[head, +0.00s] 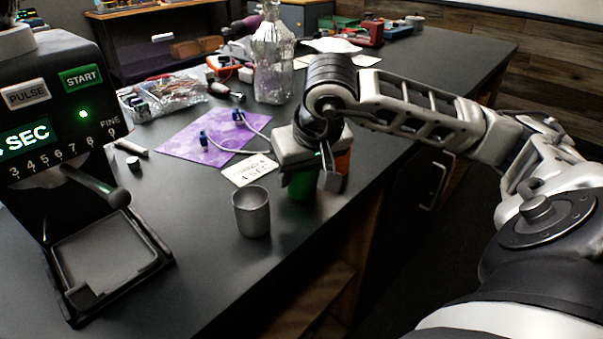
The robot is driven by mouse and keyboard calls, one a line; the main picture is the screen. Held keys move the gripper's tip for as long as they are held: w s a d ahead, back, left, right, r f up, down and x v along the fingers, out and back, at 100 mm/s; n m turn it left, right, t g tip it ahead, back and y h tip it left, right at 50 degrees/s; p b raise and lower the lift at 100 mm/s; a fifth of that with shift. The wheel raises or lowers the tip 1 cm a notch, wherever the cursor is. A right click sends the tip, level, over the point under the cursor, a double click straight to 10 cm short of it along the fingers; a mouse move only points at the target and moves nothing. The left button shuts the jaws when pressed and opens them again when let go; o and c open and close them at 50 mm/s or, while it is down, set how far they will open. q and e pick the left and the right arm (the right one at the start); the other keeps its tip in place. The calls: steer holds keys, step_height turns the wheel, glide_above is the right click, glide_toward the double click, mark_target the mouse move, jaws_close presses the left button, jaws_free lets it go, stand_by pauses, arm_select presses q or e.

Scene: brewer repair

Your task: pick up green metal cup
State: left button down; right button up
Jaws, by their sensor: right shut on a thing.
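The green metal cup (299,187) is in the head view near the front edge of the table, mostly hidden behind my right gripper. My right gripper (318,178) comes down over it from above and is shut on it. I cannot tell whether the cup's base touches the table. A plain grey metal cup (251,213) stands upright to the left and nearer. My left gripper is not in view.
An orange object (343,160) is partly hidden just right of my right gripper. A handwritten card (248,170) and purple sheet (205,138) lie to the left. A grinder (60,120) stands far left. A clear bottle (272,70) stands behind.

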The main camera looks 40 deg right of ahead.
step_height(320, 180, up, 3)
steer(key=shift+r, duration=0.1)
arm_select(q)
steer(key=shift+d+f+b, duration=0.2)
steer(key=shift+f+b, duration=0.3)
steer(key=shift+b, duration=0.9)
arm_select(e)
steer(key=s+a+r, duration=0.6)
steer(key=s+r, duration=0.3)
steer(key=s, duration=0.3)
steer(key=shift+s+a+r, duration=0.15)
steer(key=shift+s+r, duration=0.05)
steer(key=shift+r, duration=0.05)
